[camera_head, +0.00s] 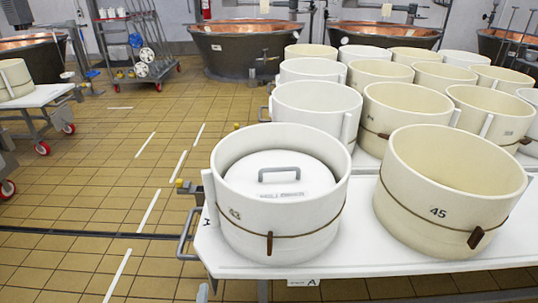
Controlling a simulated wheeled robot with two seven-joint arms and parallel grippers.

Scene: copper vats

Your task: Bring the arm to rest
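Neither of my grippers shows in the head view, and no part of my arms is in sight. The nearest objects are round moulds on a white table (350,258). A white mould (275,225) stands at the table's near left corner with a lid (283,174) inside it, and the lid has a grey handle. A cream mould marked 45 (440,205) stands to its right, open and apparently empty.
Several more moulds (317,105) fill the table behind. Copper vats (240,45) line the back wall. A wheeled rack (135,45) stands at back left, and a white cart (35,97) at left. The tiled floor (110,190) between is clear.

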